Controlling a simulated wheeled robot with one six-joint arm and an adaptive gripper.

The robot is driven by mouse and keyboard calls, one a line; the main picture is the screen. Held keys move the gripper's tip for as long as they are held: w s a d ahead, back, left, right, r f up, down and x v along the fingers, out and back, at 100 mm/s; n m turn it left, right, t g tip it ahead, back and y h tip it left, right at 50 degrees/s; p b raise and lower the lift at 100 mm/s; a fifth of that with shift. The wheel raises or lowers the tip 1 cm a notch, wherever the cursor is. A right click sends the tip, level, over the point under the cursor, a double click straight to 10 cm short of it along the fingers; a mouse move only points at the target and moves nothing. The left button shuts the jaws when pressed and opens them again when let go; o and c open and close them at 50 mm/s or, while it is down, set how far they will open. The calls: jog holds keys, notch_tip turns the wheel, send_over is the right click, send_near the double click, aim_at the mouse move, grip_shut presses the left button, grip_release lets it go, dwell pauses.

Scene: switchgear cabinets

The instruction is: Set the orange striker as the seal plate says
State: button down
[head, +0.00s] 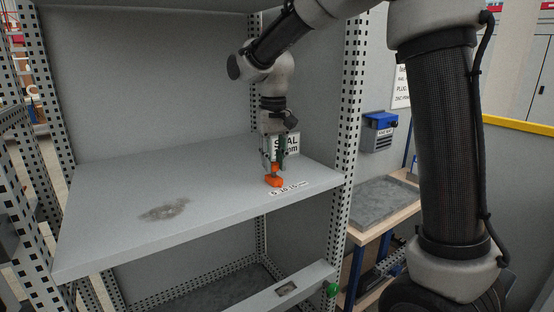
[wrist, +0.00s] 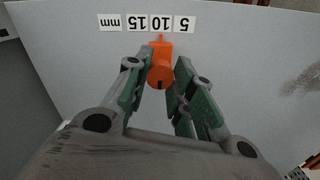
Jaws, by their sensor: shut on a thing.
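The orange striker (head: 274,181) sits on the shelf near its front right corner. In the wrist view the striker (wrist: 160,68) has a narrow tip that points at the 10 label (wrist: 160,22) of the scale. My gripper (head: 273,166) reaches down from above and is shut on the striker, with its green-padded fingers on both sides of it. The scale strip (head: 291,188) reads 5, 10, 15, mm. The seal plate (head: 291,145) stands behind my gripper at the shelf's back; "SEAL" and "mm" show, but its number is hidden.
The grey shelf (head: 120,205) is otherwise clear, with a dark stain (head: 165,211) at left. A perforated upright (head: 348,120) stands right of my gripper. Beyond it are a blue box (head: 380,131) and a workbench (head: 375,205). A lower shelf lies beneath.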

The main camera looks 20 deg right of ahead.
aim_at(274, 163)
jog(key=c, duration=1.2)
grip_release()
notch_tip(274, 163, up, 12)
jog(key=shift+r, duration=0.1)
